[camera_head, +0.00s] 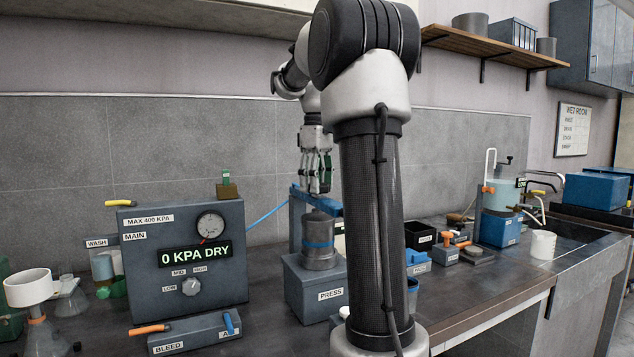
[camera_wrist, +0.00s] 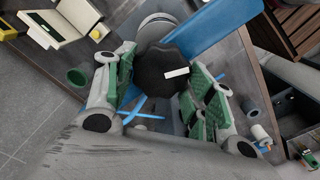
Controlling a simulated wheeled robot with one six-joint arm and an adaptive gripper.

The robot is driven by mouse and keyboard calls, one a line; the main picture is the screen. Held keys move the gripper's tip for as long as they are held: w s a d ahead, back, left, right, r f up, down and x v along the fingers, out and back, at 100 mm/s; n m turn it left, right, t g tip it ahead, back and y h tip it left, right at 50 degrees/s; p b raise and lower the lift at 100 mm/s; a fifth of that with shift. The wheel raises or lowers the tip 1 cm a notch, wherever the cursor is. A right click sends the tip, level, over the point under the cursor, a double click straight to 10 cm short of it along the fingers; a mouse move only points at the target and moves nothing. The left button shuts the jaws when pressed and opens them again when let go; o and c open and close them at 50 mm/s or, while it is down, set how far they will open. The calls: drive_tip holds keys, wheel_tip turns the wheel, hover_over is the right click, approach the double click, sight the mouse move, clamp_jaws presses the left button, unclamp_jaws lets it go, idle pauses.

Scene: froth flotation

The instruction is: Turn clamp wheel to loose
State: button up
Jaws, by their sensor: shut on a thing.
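The clamp wheel (camera_wrist: 160,72) is a dark lobed knob with a white mark on it, seen in the wrist view between my fingers. My gripper (camera_wrist: 158,88) is shut on it, with green finger pads at its left and right sides. In the head view my gripper (camera_head: 318,186) points down over the press (camera_head: 320,244), just above its blue crossbar (camera_head: 322,203). The wheel is mostly hidden behind my fingers there. The press has a grey cylinder with a blue band on a blue base labelled PRESS.
A control panel (camera_head: 240,283) with a gauge and a "0 KPA DRY" display stands left of the press. A block with orange and blue levers (camera_head: 195,333) lies in front. A black bin (camera_head: 420,236) and other equipment stand to the right. My arm hides part of the bench.

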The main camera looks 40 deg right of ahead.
drive_tip(key=shift+n, duration=2.2)
drive_tip(key=o, duration=1)
drive_tip(key=shift+a, duration=0.1)
drive_tip(key=shift+r, duration=0.1)
wheel_tip(320, 180, up, 12)
drive_tip(key=shift+f, duration=0.1)
